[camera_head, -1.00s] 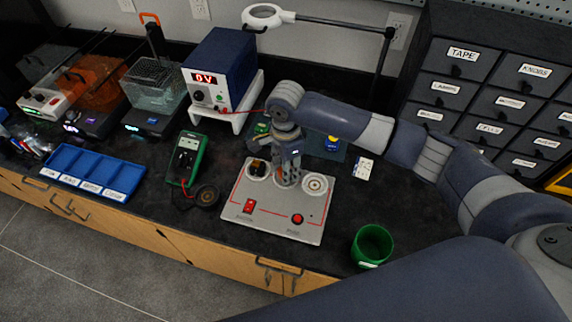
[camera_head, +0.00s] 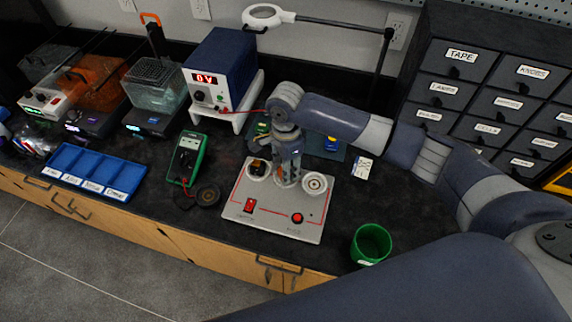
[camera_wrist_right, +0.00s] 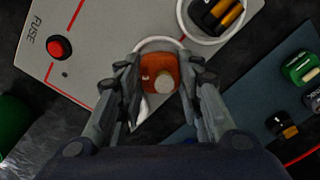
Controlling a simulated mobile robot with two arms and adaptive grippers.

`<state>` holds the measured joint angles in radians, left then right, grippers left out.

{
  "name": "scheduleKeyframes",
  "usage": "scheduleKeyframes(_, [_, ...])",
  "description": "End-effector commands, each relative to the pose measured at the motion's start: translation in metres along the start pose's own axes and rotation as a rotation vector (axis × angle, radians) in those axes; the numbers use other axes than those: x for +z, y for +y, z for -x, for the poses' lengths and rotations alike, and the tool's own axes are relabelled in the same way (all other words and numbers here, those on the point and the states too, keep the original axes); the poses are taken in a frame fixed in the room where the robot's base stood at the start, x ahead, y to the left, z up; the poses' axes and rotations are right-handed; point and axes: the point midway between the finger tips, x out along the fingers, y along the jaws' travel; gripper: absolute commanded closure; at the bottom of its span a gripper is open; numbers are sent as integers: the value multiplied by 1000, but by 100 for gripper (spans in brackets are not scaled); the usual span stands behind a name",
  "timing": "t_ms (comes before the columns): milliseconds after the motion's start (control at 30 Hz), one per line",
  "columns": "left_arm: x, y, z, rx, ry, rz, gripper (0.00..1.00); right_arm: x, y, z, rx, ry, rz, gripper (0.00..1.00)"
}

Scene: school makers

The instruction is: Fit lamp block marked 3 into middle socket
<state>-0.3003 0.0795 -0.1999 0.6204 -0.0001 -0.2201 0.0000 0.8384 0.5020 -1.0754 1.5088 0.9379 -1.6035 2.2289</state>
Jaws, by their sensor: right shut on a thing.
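The grey panel (camera_head: 237,215) lies on the bench with three round sockets in a row. The left socket holds a dark block with orange parts (camera_head: 258,167), also seen in the right wrist view (camera_wrist_right: 215,14). The right socket (camera_head: 315,184) looks empty. My right gripper (camera_head: 288,181) points straight down at the middle socket (camera_wrist_right: 158,43). In the right wrist view my right gripper (camera_wrist_right: 160,80) is shut on an orange-red lamp block (camera_wrist_right: 158,70) with a pale round spot. Its number is not readable, and I cannot tell whether it is seated. My left gripper is out of view.
Behind the panel a dark mat (camera_wrist_right: 245,85) carries several small blocks. A power supply (camera_head: 218,75) stands behind, a green multimeter (camera_head: 187,158) and blue tray (camera_head: 93,170) to the left. A green cup (camera_head: 371,243) stands front right; drawers (camera_head: 490,90) are at the back right.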

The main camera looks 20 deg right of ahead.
Motion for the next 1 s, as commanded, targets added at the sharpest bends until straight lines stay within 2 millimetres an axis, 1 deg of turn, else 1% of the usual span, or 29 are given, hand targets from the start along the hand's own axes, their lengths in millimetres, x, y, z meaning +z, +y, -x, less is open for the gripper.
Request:
scheduleKeyframes(33, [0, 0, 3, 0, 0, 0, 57, 0, 0, 2, 1, -1, 0, 86])
scheduleKeyframes(233, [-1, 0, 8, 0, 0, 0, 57, 1, 0, 1, 0, -1, 1, 86])
scheduleKeyframes(667, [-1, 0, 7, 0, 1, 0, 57, 0, 0, -1, 0, -1, 1, 86])
scheduleKeyframes(1000, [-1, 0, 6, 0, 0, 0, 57, 0, 0, -8, 0, 0, 0, 86])
